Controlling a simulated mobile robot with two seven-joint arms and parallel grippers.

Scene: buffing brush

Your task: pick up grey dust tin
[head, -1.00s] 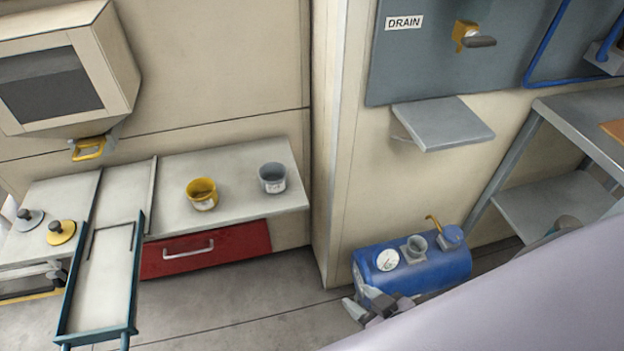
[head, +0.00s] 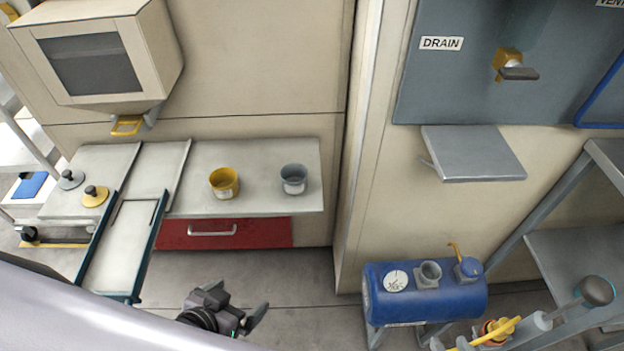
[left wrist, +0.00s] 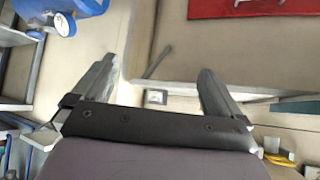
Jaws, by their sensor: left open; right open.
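The grey dust tin (head: 293,180) stands upright on the pale counter, to the right of a yellow tin (head: 224,183). My left gripper (head: 248,308) is low in front of the counter, below the red drawer and well apart from the grey tin. Its two fingers are spread and empty, as the left wrist view also shows (left wrist: 156,92). The grey tin does not show in the left wrist view. I cannot make out my right gripper in these frames.
The pale counter (head: 260,203) has free room around both tins. Below it is a red drawer (head: 270,233). A blue tank (head: 455,300) with a gauge and a grey cup stands right. A teal-edged tray (head: 120,250) juts out at left. A grey shelf (head: 475,153) projects from the right wall.

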